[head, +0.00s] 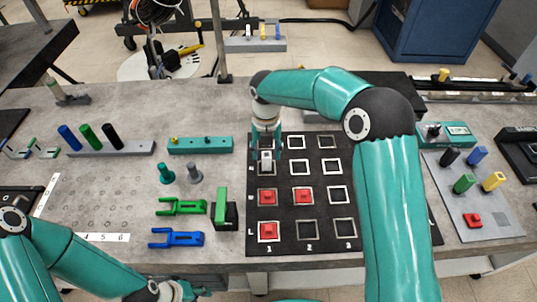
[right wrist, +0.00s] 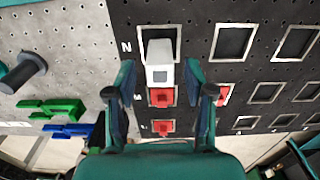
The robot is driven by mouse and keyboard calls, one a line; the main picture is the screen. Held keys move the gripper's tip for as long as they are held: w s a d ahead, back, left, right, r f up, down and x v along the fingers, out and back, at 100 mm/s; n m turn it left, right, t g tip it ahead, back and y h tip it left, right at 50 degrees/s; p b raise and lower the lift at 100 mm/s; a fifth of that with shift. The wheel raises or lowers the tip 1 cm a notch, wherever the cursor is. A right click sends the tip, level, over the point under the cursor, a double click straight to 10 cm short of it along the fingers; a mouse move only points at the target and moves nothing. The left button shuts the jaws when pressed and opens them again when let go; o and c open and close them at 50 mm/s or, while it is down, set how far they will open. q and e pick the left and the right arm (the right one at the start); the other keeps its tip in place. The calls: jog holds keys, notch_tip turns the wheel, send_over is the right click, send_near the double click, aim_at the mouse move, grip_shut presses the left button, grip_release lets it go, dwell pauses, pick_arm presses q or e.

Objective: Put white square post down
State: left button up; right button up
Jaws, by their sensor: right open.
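The white square post (right wrist: 160,60) stands on the black grid board (head: 285,247), in the left-column square of row N. It looks upright. A pale square outline shows around it in the right wrist view. My right gripper (head: 266,151) is above the post from overhead. In the right wrist view its two fingers (right wrist: 160,76) are apart on either side of the post, with gaps visible. The post (head: 266,166) is partly hidden by the gripper in the head view. My left gripper (head: 178,291) is low at the front edge of the table, only partly visible.
Red blocks (head: 303,196) fill several nearby squares, including the one (head: 267,197) just in front of the post. Left of the board are a green-and-black block (head: 222,207), a green fork (head: 182,206) and a blue fork (head: 177,238). Several squares to the right are empty.

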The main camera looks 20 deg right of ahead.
aim_at(267, 154)
notch_tip(267, 154, up, 10)
jog(key=shift+r, duration=0.25)
dwell(0.6)
